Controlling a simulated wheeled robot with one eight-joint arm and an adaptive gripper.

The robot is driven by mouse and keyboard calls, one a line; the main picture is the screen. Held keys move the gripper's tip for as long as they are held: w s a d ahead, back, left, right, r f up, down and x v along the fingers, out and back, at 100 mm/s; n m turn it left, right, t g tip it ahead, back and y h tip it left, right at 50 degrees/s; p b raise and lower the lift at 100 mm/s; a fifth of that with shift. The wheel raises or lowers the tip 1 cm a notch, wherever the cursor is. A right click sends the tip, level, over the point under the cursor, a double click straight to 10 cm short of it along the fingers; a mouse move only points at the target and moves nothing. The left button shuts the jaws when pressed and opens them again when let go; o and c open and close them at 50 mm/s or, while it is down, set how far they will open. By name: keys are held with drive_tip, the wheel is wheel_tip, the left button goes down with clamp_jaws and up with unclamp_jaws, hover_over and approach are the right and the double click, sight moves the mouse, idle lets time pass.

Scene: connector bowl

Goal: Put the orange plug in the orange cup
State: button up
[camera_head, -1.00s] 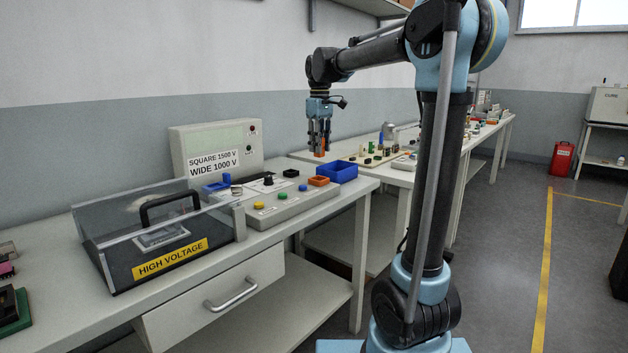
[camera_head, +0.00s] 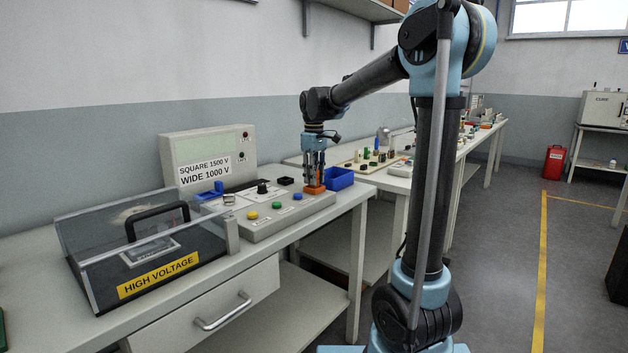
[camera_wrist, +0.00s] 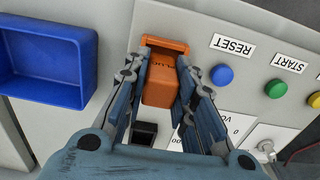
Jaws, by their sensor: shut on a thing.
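The orange plug (camera_wrist: 160,82) is between my gripper's fingers in the wrist view, with lettering on its side. My gripper (camera_head: 313,181) is shut on it and points down at the right end of the grey panel. The orange cup (camera_head: 315,190) is directly below the fingertips in the head view. Part of its rim (camera_wrist: 166,43) shows past the plug in the wrist view. The plug and fingers hide most of the cup's opening. I cannot tell whether the plug's lower end is inside the cup or just above it.
A blue bin (camera_head: 340,180) stands close to the right of the cup. A black square cup (camera_wrist: 145,131) is near the fingers. Blue (camera_wrist: 221,75) and green (camera_wrist: 276,88) buttons sit on the panel. A clear-covered high-voltage box (camera_head: 150,245) is at left.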

drive_tip(key=shift+f, duration=0.35)
drive_tip(key=shift+f, duration=0.1)
drive_tip(key=o, duration=1.1)
drive_tip(key=shift+c, duration=0.2)
